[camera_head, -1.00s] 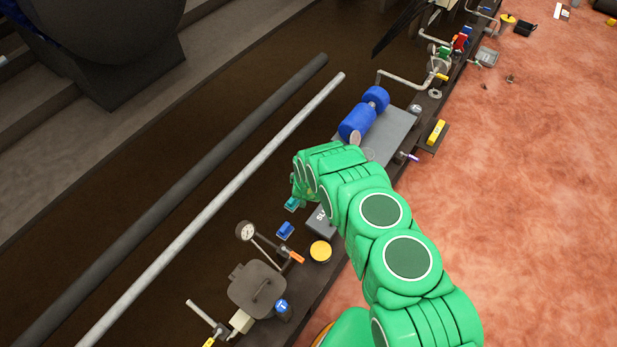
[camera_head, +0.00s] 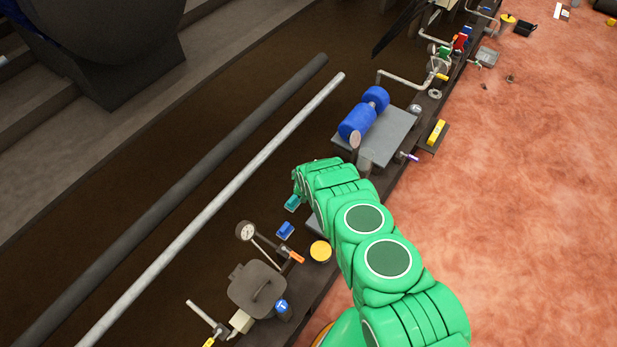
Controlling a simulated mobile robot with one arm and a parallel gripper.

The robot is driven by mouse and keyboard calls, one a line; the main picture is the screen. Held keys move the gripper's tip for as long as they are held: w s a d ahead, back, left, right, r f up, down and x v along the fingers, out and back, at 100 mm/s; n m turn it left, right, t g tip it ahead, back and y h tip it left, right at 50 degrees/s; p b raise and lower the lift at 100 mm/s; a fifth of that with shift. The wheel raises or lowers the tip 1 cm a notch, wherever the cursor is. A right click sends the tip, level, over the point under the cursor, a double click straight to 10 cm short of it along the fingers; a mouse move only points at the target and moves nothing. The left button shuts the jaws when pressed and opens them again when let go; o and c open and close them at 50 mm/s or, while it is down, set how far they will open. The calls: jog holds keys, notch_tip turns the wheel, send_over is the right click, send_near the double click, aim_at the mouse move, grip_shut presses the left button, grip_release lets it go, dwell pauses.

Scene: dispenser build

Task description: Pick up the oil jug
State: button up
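I cannot pick out an oil jug with certainty in the head view. My green arm (camera_head: 365,217) reaches from the lower right up over the dark bench, and its far end bends down near the bench's middle. My gripper is hidden behind the arm's last links, so its fingers and anything between them do not show. The arm also covers part of the bench beneath it.
A blue cylindrical unit (camera_head: 357,121) sits on a grey plate (camera_head: 397,126) beyond the arm. A dark lidded pot (camera_head: 257,289), a gauge (camera_head: 244,231) and a yellow-topped can (camera_head: 320,251) stand nearer. Two long pipes run along the left. Reddish floor lies right.

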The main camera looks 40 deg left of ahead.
jog(key=c, duration=1.1)
jog(key=shift+o, duration=0.2)
jog(key=shift+a+r, duration=0.1)
jog(key=shift+r, duration=0.2)
jog(key=shift+w+r, duration=0.1)
jog(key=shift+r, duration=0.45)
jog(key=d+f+v, duration=0.1)
jog(key=d+v, duration=0.1)
jog(key=v, duration=1.5)
jog(key=shift+d, duration=0.45)
jog(key=shift+d+r, duration=0.1)
jog(key=shift+r, duration=0.05)
